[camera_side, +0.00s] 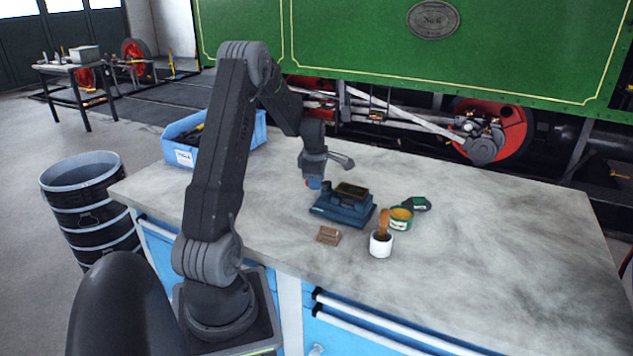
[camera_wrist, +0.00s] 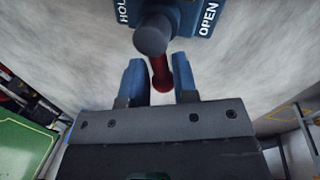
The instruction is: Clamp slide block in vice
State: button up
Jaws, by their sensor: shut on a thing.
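The blue vice (camera_side: 340,211) stands on the bench. A dark block with a brownish top (camera_side: 351,190), which looks like the slide block, sits at the vice's jaws; I cannot tell how tightly it is held. My gripper (camera_side: 313,183) is at the vice's left end. In the wrist view, the vice (camera_wrist: 185,12) shows the word OPEN and a partly cut-off word. A red handle (camera_wrist: 162,74) reaches from its round grey end between the fingers of my gripper (camera_wrist: 160,82), which is shut on it. The slide block is out of the wrist view.
A small brown block (camera_side: 328,235) lies in front of the vice. A white pot with a brush (camera_side: 381,244), a green and yellow tin (camera_side: 400,219) and a dark green object (camera_side: 416,204) stand right of it. A blue bin (camera_side: 183,151) is behind left. The bench's right side is clear.

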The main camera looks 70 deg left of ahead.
jog(key=m, duration=0.2)
jog(key=w+a+m, duration=0.1)
jog(key=m, duration=0.3)
jog(key=shift+w+a+m+t+h, duration=0.15)
jog(key=shift+a+m+t+h, duration=0.15)
jog(key=shift+t+h, duration=0.1)
jog(key=m, duration=0.2)
jog(key=w+m, duration=0.1)
jog(key=m, duration=0.1)
jog(key=m+h, duration=0.1)
jog(key=shift+w+a+m, duration=0.2)
jog(key=shift+w+m, duration=0.1)
jog(key=shift+m, duration=0.1)
jog(key=shift+r, duration=0.1)
jog(key=o, duration=0.7)
jog(key=shift+o, duration=0.2)
notch_tip(320, 180, up, 14)
jog(key=s, duration=0.2)
jog(key=shift+s+f, duration=0.25)
jog(key=shift+s, duration=0.1)
